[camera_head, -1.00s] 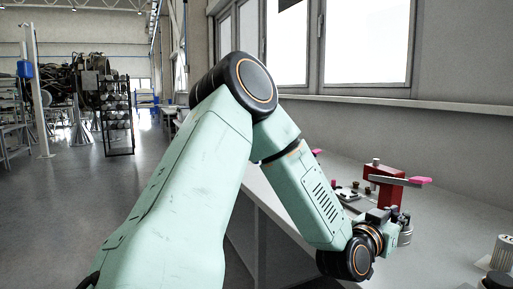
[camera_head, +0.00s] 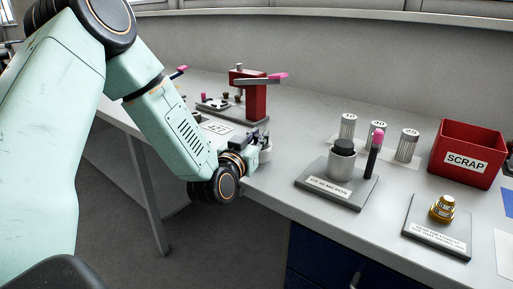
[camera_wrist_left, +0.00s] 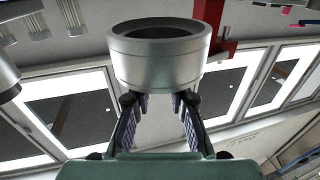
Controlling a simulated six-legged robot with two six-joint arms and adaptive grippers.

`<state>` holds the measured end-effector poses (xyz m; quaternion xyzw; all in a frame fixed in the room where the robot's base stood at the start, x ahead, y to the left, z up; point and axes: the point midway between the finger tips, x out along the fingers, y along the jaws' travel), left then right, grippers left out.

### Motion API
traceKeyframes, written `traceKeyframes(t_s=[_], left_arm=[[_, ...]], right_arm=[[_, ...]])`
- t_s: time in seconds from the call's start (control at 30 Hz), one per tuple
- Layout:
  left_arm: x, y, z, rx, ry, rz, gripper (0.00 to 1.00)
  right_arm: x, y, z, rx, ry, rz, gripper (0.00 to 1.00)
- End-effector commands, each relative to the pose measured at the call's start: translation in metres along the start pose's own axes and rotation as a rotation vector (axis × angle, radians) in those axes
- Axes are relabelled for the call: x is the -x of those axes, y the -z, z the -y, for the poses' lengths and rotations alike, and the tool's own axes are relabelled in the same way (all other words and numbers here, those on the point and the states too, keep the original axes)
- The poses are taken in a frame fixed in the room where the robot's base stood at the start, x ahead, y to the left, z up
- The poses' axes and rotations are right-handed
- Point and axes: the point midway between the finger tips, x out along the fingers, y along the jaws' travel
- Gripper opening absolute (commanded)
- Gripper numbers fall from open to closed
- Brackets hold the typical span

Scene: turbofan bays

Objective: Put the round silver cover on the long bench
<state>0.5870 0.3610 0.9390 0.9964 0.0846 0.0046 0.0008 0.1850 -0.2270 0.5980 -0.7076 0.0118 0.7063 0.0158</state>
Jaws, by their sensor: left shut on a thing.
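My left gripper (camera_head: 256,143) is shut on the round silver cover (camera_head: 266,153). In the head view most of the cover is hidden behind the gripper, by the front edge of the long grey bench (camera_head: 300,125). In the left wrist view the cover (camera_wrist_left: 155,68) is a wide silver ring with a dark round opening, held between the fingertips (camera_wrist_left: 158,103). I cannot tell whether it touches the bench. My right gripper is not in view.
A red press (camera_head: 256,98) with a pink-tipped lever stands behind the gripper. To the right are a labelled stand (camera_head: 338,188) with a dark-topped cylinder, several silver canisters (camera_head: 376,133), a red SCRAP bin (camera_head: 466,152) and a brass part (camera_head: 442,208) on a plate.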

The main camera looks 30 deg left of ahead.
Motion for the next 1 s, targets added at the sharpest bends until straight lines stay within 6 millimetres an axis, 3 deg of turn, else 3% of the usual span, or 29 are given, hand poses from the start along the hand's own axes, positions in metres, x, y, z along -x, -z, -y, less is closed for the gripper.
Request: traceKeyframes(t_s=[0.03,0.13,0.57,0.6,0.87,1.0], left_arm=[[0.0,-0.012,0.0,-0.003,-0.001,0.001,0.0],[0.0,-0.022,0.001,-0.002,-0.001,0.0,0.0],[0.0,-0.026,0.001,-0.001,-0.001,-0.001,0.0],[0.001,-0.026,0.001,-0.001,-0.001,0.001,0.2],[0.001,-0.026,0.001,-0.001,-0.001,0.001,0.41],[0.001,-0.026,0.001,-0.001,-0.001,0.001,0.41]], right_arm=[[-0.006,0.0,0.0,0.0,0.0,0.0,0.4],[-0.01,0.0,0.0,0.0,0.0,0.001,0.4],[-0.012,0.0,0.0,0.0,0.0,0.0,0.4],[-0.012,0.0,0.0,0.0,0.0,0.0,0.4],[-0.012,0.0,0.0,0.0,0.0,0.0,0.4],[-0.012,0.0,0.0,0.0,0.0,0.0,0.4]])
